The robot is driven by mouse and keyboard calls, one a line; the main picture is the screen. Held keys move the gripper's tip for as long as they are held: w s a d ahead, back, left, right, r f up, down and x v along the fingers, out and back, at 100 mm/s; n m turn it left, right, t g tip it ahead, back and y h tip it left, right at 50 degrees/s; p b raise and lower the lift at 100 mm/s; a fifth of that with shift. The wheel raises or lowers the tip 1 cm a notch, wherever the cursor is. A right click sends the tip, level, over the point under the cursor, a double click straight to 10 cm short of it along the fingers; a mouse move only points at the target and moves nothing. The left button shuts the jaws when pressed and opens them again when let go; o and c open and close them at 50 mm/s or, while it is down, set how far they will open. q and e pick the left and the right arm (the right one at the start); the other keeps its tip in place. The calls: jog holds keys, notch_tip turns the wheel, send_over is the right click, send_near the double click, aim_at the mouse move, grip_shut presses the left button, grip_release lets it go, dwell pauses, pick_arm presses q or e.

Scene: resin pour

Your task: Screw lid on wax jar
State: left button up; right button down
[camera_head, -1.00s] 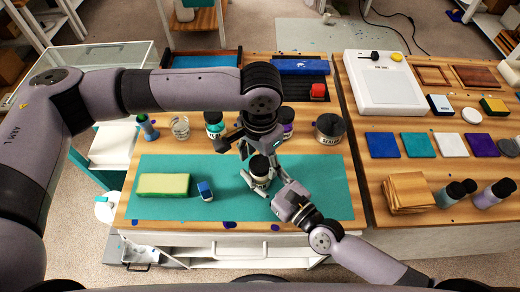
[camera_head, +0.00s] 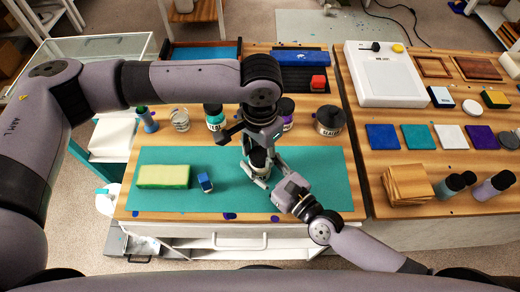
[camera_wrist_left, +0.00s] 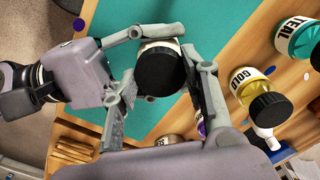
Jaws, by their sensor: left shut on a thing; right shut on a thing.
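The wax jar (camera_head: 260,159) stands on the teal mat (camera_head: 318,175), partly hidden by both grippers. In the left wrist view the jar's pale label (camera_wrist_left: 160,45) shows beyond its round black lid (camera_wrist_left: 160,72). The lid sits over the jar's mouth; how tightly it sits I cannot tell. My left gripper (camera_head: 258,148) is above the jar, shut on the lid from two sides. My right gripper (camera_head: 266,178) reaches in from the right, shut around the jar's body. Its fingers also show beside the jar in the left wrist view (camera_wrist_left: 130,62).
Behind stand a teal jar (camera_head: 214,117), a purple jar (camera_head: 286,112), a sealer can (camera_head: 329,121) and a glass (camera_head: 180,120). Coloured tiles (camera_head: 383,136) lie on the right table.

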pick_arm(q)
jog(key=shift+c, duration=0.6)
jog(key=m, duration=0.3)
jog(key=shift+c, duration=0.2)
jog(key=m, duration=0.5)
jog(key=shift+m, duration=0.3)
jog(key=o, duration=1.3)
jog(key=shift+r, duration=2.25)
jog(key=shift+c, duration=0.3)
